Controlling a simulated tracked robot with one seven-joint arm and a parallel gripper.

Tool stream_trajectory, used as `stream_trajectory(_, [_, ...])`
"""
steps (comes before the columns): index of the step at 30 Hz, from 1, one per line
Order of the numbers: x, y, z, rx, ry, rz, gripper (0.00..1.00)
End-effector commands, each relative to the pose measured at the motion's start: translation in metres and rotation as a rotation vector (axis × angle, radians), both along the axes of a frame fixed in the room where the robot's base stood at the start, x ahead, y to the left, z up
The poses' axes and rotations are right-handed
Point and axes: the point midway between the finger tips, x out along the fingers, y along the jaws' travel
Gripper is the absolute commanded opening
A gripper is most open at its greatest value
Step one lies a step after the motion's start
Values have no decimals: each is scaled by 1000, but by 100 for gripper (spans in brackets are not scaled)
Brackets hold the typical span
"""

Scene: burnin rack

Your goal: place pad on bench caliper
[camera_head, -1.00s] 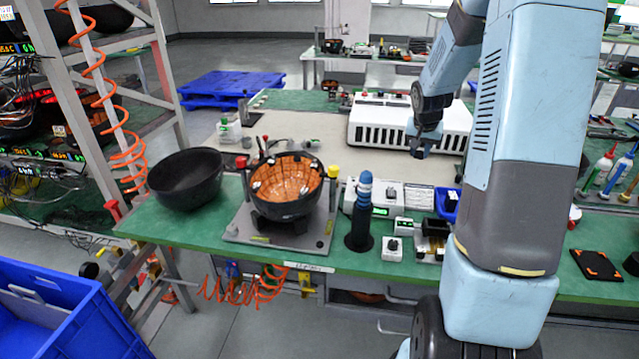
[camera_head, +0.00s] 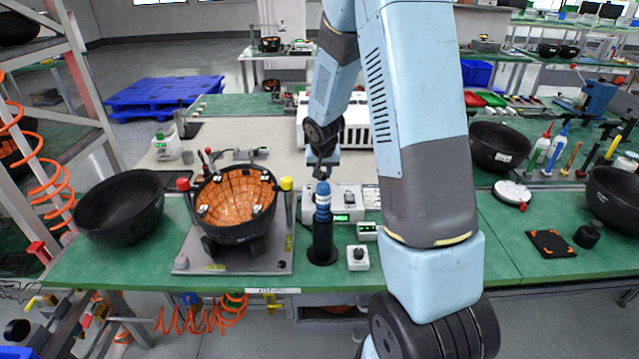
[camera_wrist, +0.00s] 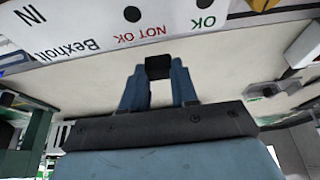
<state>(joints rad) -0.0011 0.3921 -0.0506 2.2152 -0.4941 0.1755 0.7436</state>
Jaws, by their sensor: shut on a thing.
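My gripper (camera_head: 322,172) hangs over the bench, just behind the blue-topped black cylinder in the head view. In the wrist view, its two blue fingers (camera_wrist: 158,85) are shut on a small black block (camera_wrist: 158,66), which looks like the pad. The block is too small to make out in the head view. A grey tool (camera_head: 243,154) lies on the beige mat to the left of my gripper; it may be the bench caliper, but I cannot tell for sure. The pad is apart from it.
A black bowl with an orange inside (camera_head: 235,203) sits in a fixture left of the cylinder (camera_head: 322,225). An empty black bowl (camera_head: 120,205) is further left. A white vented machine (camera_head: 350,128) stands behind my arm. The beige mat (camera_head: 225,130) has free room.

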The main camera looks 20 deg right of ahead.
Motion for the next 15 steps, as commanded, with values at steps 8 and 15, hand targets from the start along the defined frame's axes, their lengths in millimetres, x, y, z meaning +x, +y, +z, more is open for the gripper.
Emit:
stream_trajectory(8, [-1, 2, -21, -1, 3, 4, 1])
stream_trajectory(15, [0, 1, -41, -1, 0, 2, 1])
